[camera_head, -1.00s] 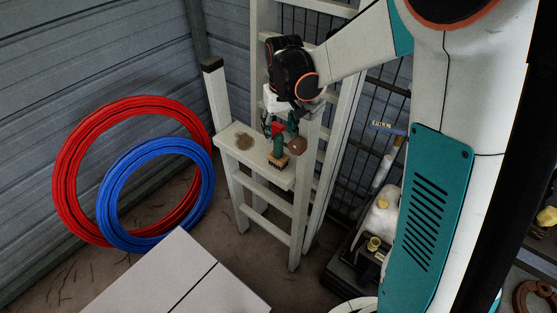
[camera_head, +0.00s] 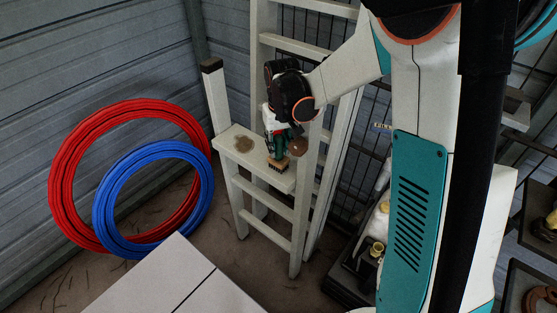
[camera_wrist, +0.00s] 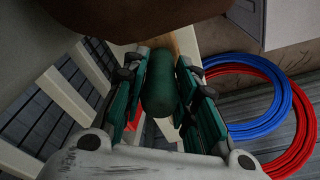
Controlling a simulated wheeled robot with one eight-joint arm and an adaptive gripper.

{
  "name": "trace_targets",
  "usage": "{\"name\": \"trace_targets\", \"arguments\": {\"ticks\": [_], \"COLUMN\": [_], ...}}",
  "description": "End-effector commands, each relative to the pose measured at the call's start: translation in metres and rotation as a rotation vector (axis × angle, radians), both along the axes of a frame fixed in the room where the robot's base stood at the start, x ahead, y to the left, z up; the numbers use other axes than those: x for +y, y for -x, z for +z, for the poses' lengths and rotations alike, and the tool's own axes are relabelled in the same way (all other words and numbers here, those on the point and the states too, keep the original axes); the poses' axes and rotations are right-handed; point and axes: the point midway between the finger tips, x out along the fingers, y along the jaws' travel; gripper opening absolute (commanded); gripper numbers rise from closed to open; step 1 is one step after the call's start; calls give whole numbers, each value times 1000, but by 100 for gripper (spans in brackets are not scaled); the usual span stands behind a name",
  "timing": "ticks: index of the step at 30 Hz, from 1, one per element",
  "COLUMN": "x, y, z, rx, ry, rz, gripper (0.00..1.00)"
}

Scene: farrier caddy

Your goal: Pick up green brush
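The green brush (camera_head: 279,161) stands on the pale step platform, its tan bristled end down and its green handle up. The handle is partly hidden by my gripper (camera_head: 279,138), which is down around it. In the wrist view the rounded green handle (camera_wrist: 160,85) lies between the two fingers of my gripper (camera_wrist: 164,92). The fingers are apart, with a narrow gap visible on the handle's right side. Contact on the left side is hard to tell. The brush still rests on the platform.
A brown rounded object (camera_head: 299,146) stands close right of the brush and looms large in the wrist view (camera_wrist: 130,15). Red (camera_head: 70,165) and blue (camera_head: 108,205) hose coils lean left.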

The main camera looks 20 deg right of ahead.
Motion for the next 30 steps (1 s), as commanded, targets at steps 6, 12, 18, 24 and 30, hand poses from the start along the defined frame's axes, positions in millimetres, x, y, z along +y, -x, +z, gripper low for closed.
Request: {"name": "trace_targets", "arguments": {"ticks": [6,12,18,24,30], "x": [0,0,0,0,0], "y": [0,0,0,0,0], "z": [0,1,14,46,91], "rx": [0,0,0,0,0], "ry": [0,0,0,0,0], "rz": [0,0,0,0,0], "gripper": [0,0,0,0,0]}}
